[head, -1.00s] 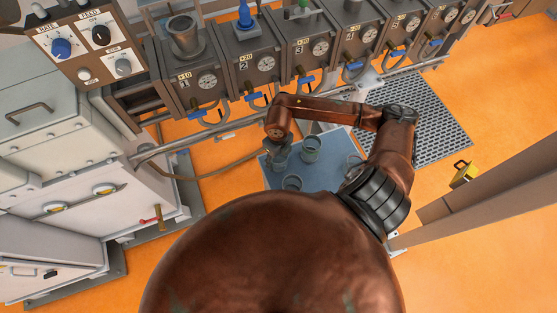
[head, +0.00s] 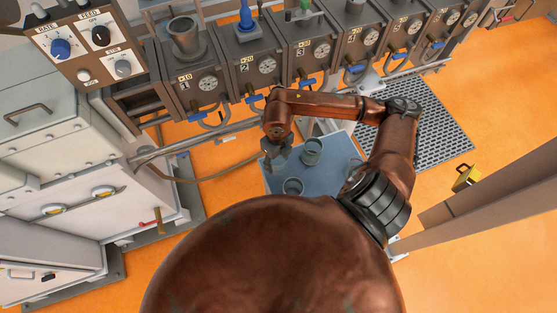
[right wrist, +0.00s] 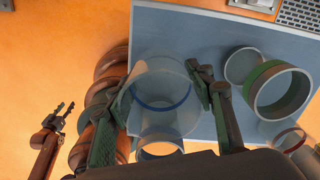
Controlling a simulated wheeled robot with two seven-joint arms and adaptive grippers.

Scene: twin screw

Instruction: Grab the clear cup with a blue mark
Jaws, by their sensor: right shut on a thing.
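The clear cup with a blue mark (right wrist: 160,103) sits between the two fingers of my right gripper (right wrist: 163,92), with a blue ring around it. My right gripper is shut on it. In the head view, my right gripper (head: 274,155) is over the left edge of the blue-grey table, and the cup is mostly hidden there. My left gripper (right wrist: 62,117) shows small at the left of the right wrist view, empty with its fingers apart.
A clear cup with a green band (right wrist: 280,88) is on the blue-grey table (head: 335,180). Another cup (head: 293,187) stands near the table's front. A cup with a reddish rim (right wrist: 290,138) is at the lower right. Numbered machine units (head: 265,65) line the back.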

